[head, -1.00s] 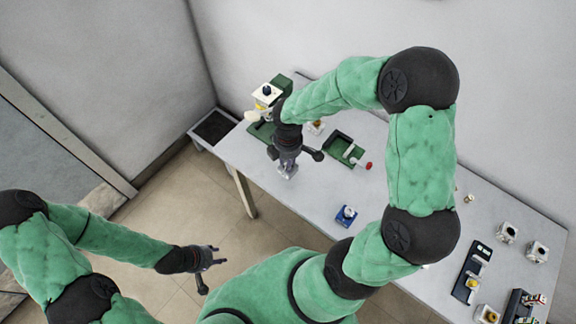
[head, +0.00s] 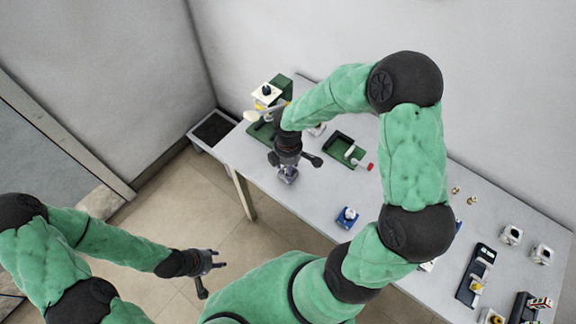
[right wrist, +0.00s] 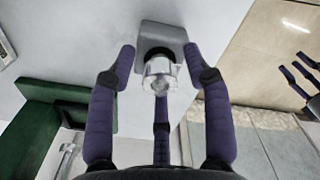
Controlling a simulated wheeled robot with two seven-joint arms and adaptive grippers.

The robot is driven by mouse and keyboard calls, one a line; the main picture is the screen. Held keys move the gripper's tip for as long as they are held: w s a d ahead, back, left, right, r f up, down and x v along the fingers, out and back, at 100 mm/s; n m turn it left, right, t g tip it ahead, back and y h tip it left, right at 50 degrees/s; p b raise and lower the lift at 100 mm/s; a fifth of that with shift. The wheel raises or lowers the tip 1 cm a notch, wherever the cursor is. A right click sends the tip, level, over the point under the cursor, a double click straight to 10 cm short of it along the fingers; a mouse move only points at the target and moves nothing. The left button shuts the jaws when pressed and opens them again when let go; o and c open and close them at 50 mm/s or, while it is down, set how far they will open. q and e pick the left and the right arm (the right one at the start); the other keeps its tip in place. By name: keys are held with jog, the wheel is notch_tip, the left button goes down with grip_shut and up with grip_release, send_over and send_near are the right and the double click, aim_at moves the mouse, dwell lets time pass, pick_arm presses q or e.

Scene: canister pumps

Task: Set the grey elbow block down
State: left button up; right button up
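The grey elbow block (right wrist: 160,38) has a shiny, clear-looking round stub (right wrist: 159,75) facing the right wrist camera. In the head view the block (head: 288,178) is small and partly hidden under my right gripper (head: 287,170), at the table's near left edge. In the right wrist view my right gripper (right wrist: 159,68) has its fingers spread around the stub, with gaps on both sides. The block appears to rest on the table; its contact is hidden. My left gripper (head: 217,262) is open and empty, off the table over the floor.
A green stand (head: 283,85) with a white-topped part is at the table's far left. A green tray (head: 338,147) lies right of my right gripper. A blue block (head: 347,217) sits near the front edge. Several small parts fill the right end.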

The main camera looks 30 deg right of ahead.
jog(key=shift+r, duration=0.5)
notch_tip(320, 180, up, 11)
jog(key=p, duration=0.4)
jog(key=s+a+f+m+y, duration=0.1)
jog(key=s+a+f+m, duration=0.2)
jog(key=f, duration=0.5)
jog(key=s+a+f+m+y, duration=0.1)
jog(key=s+a+f+m, duration=0.3)
jog(key=a+f+m, duration=0.2)
jog(key=s+a+f+m+y, duration=0.2)
jog(key=s+a+f+m, duration=0.2)
jog(key=f+m, duration=0.3)
jog(key=shift+x, duration=1.85)
jog(key=shift+s+a, duration=0.1)
jog(key=shift+s, duration=0.05)
